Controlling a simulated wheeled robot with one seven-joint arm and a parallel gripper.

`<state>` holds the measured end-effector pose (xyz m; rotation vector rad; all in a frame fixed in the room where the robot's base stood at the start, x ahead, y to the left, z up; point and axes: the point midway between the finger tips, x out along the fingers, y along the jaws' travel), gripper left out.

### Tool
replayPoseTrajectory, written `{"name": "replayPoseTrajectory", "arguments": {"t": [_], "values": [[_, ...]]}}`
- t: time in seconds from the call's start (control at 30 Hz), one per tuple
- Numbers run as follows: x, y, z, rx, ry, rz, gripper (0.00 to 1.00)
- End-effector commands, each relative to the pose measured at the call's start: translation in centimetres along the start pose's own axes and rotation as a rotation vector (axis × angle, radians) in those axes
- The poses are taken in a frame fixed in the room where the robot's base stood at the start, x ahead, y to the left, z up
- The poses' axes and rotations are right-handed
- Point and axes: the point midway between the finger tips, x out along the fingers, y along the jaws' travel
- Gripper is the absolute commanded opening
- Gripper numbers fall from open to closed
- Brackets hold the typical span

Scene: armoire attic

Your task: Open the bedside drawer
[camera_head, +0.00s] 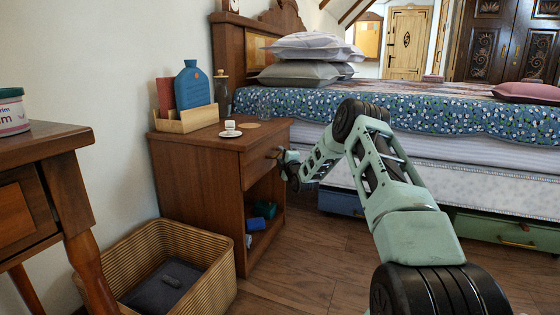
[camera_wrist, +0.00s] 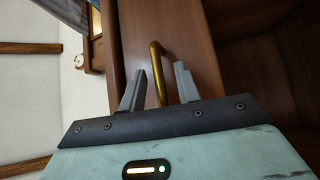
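The wooden bedside cabinet (camera_head: 200,175) stands left of the bed. Its drawer (camera_head: 258,163) is at the top of the side facing right, above an open shelf, and looks closed. My gripper (camera_head: 289,160) is at the drawer front in the head view, small and partly hidden by my arm. In the wrist view my gripper (camera_wrist: 159,70) has its two grey fingers apart, with the brass drawer handle (camera_wrist: 157,76) between them. Gaps show on both sides of the handle. The reddish-brown drawer front (camera_wrist: 198,45) lies just beyond the fingertips.
A wicker basket (camera_head: 215,285) sits on the floor before the cabinet. A blue bottle (camera_head: 192,86), an organizer (camera_head: 187,121) and a small white cup (camera_head: 230,126) stand on top. The bed (camera_head: 440,165) is close on the right. Wooden floor (camera_head: 315,260) is clear before the drawer.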

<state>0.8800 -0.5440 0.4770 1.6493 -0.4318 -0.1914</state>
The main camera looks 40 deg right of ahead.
Motion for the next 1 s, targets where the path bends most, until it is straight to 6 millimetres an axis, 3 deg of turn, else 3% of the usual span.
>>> {"name": "replayPoseTrajectory", "arguments": {"t": [0.17, 0.47, 0.6, 1.0], "values": [[1.21, 0.02, 0.0, 0.0, 0.0, 0.002, 0.32], [1.37, 0.08, -0.03, 0.0, 0.0, 0.0, 0.32], [1.36, 0.08, -0.02, 0.0, 0.0, 0.0, 0.0], [0.43, 0.45, 0.91, -0.002, 0.0, -0.002, 0.0]]}}
